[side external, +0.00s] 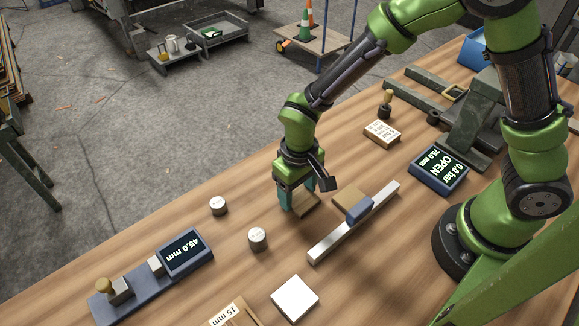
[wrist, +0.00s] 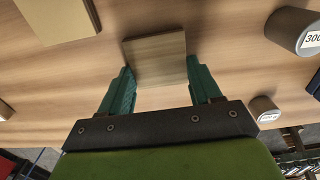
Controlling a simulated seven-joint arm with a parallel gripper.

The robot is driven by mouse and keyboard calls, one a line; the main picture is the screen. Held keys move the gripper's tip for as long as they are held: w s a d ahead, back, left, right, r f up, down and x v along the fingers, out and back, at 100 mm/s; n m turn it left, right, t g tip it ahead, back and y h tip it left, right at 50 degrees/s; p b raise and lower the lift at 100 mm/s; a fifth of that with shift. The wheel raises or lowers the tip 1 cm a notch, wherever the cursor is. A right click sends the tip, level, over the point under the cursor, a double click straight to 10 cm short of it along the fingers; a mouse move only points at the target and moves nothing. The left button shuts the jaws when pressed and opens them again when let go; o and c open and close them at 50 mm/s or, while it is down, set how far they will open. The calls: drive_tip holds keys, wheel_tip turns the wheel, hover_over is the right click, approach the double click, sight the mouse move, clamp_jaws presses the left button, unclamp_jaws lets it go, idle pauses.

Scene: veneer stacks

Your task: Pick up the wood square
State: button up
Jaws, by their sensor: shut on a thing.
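A small wood square (side external: 307,204) is at my gripper (side external: 298,198), low over the wooden bench. In the wrist view the square (wrist: 155,55) sits between the teal fingers (wrist: 160,78), which are shut on its sides. I cannot tell whether it touches the bench. A second, tan wood piece (side external: 349,196) lies to the right, beside a blue block on a metal bar. It also shows at the upper left of the wrist view (wrist: 55,18).
The metal bar (side external: 345,228) with its blue block (side external: 359,209) lies just right of my gripper. Two grey cylinders (side external: 218,205) (side external: 257,239) stand to the left. A white square plate (side external: 295,298) lies in front. A gauge reading 45.0 mm (side external: 186,252) is at the left.

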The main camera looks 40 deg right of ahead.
drive_tip(key=shift+c, duration=0.6)
wheel_tip(320, 180, up, 9)
drive_tip(key=w+d+r, duration=0.2)
drive_tip(key=d+r, duration=0.3)
drive_tip(key=d, duration=0.4)
drive_tip(key=w+d+r, duration=0.2)
drive_tip(key=d+r, duration=0.3)
drive_tip(key=d, duration=0.3)
hover_over(319, 222)
wheel_tip(319, 222, down, 9)
wheel_tip(319, 222, down, 10)
drive_tip(key=shift+r, duration=0.1)
